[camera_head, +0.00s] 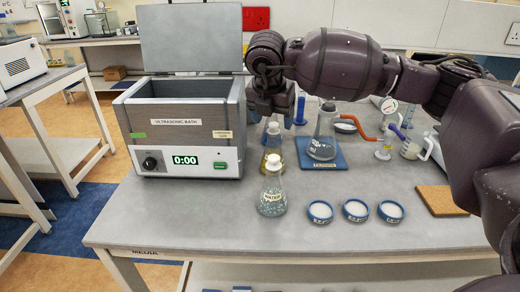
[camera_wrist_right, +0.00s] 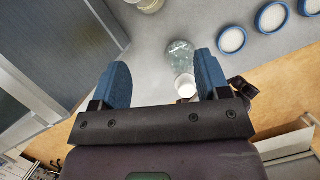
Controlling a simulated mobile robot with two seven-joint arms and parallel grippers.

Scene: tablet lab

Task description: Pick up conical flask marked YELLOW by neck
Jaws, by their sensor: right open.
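A conical flask with yellow liquid (camera_head: 266,151) and a white stopper stands upright on the bench, right of the ultrasonic bath. Its lower part is partly hidden by a nearer conical flask (camera_head: 272,200) with pale green-blue contents and a label that seems to read WATER. My right gripper (camera_head: 268,110) is open and points down above the yellow flask's stopper, with nothing between its fingers. In the right wrist view its blue fingertips (camera_wrist_right: 162,78) stand apart; the pale flask (camera_wrist_right: 180,56) shows beyond them, and a yellowish flask base (camera_wrist_right: 148,4) is cut off at the top edge.
The ultrasonic bath (camera_head: 185,135), lid up, stands close on the left. Another flask (camera_head: 323,135) stands on a blue pad (camera_head: 338,160) to the right. The front left bench is clear.

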